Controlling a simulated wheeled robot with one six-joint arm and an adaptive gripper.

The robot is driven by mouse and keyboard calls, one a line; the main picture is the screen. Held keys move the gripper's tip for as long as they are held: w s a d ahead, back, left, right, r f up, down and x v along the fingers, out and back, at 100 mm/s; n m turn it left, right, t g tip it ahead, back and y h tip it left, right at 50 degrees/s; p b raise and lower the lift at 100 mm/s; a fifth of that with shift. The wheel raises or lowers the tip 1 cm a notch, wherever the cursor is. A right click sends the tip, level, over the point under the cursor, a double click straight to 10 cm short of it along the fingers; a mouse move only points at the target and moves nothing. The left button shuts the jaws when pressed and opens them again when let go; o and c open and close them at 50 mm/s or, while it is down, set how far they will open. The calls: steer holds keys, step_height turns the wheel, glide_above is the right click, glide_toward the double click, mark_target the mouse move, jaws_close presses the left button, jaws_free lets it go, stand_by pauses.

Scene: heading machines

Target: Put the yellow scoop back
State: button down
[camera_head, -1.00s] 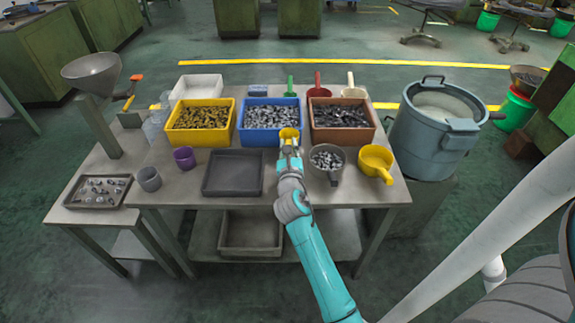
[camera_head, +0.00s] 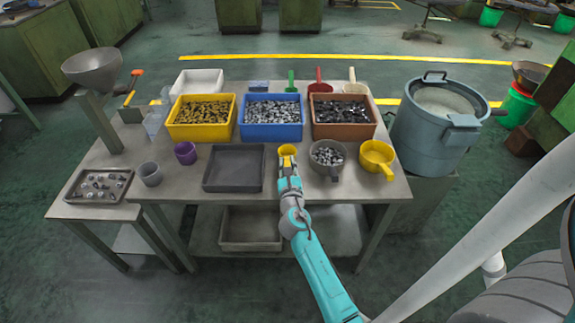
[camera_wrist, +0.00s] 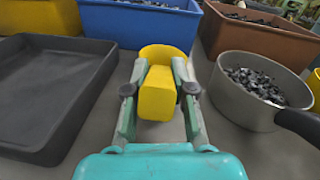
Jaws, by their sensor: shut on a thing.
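The yellow scoop (camera_head: 286,150) is in my gripper (camera_head: 288,163), over the bare strip of table between the dark grey tray and the grey pan of metal parts. In the wrist view the two fingers of my gripper (camera_wrist: 158,82) are shut on the handle of the yellow scoop (camera_wrist: 157,95). The scoop's rounded bowl points away from me, toward the blue bin. I cannot tell whether the scoop touches the table.
The dark tray (camera_head: 234,189) is left; the grey pan (camera_head: 335,170) and a yellow pot (camera_head: 386,171) are right. Behind are yellow (camera_head: 203,136), blue (camera_head: 271,138) and brown (camera_head: 345,134) bins. Green, red and cream-handled tools lie farther back.

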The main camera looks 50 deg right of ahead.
steer(key=shift+f, duration=0.15)
steer(key=shift+f, duration=0.1)
steer(key=c, duration=1)
jaws_free()
steer(key=v, duration=1.2)
